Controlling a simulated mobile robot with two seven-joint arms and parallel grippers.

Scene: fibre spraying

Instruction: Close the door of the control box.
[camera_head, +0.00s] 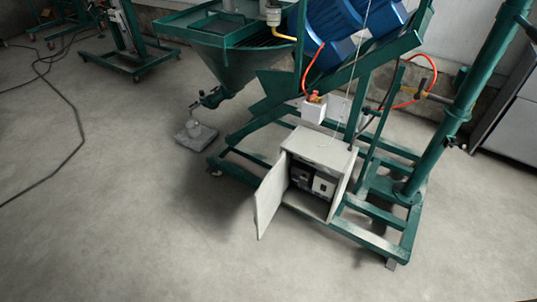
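The control box (324,147) is a light grey cabinet sitting low on the green machine frame. Its door (270,196) stands open, swung out toward the lower left from the box's left front edge. Dark and grey electrical units (313,181) show inside the box. The bottom shelf in front of them looks empty. Neither of my grippers shows in the head view, and nothing touches the door.
The green frame (402,241) with its thick post stands around and right of the box. A green hopper (232,65) and blue motors (333,22) are above it. A black cable (66,100) lies at the far left. The floor in front and left is clear.

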